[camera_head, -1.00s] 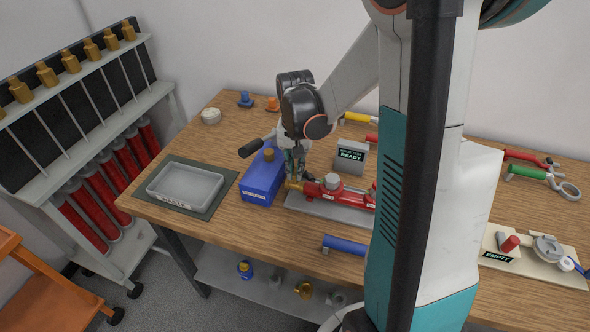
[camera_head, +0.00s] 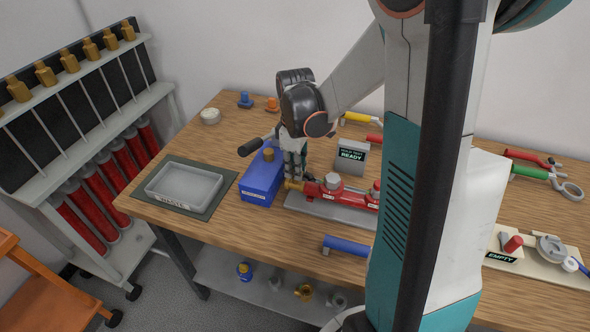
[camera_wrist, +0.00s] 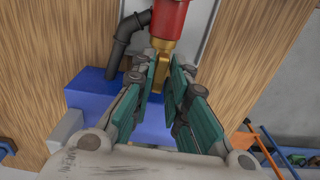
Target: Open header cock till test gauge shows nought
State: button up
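The red header (camera_head: 350,198) lies on a grey plate on the bench, with grey round fittings on top. Its brass cock (camera_head: 292,185) is at the left end, beside a blue box (camera_head: 261,180). My gripper (camera_head: 294,170) points down at this cock. In the wrist view, my gripper (camera_wrist: 165,75) has its two green-padded fingers on either side of the brass cock (camera_wrist: 163,62), below the red header end (camera_wrist: 172,18). Whether the pads press on the brass cannot be told. No gauge dial is readable.
A display reading READY (camera_head: 352,154) stands behind the header. A grey tray (camera_head: 184,187) sits left of the blue box. A dark bent pipe (camera_wrist: 125,40) is close to the fingers.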

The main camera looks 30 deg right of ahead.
jog(key=shift+o, duration=0.3)
notch_tip(320, 180, up, 7)
jog(key=p, duration=0.5)
jog(key=shift+r, duration=0.15)
jog(key=shift+w+a+r, duration=0.1)
jog(key=shift+a+r, duration=0.05)
jog(key=a+r+m+t, duration=0.3)
jog(key=a+r+t, duration=0.1)
jog(key=a+r, duration=0.6)
jog(key=s+a+m+t+b, duration=0.2)
jog(key=s+a+m+t, duration=0.1)
jog(key=s, duration=1)
jog(key=shift+a+f+m, duration=0.25)
jog(key=shift+a+m, duration=0.2)
jog(key=shift+m, duration=0.15)
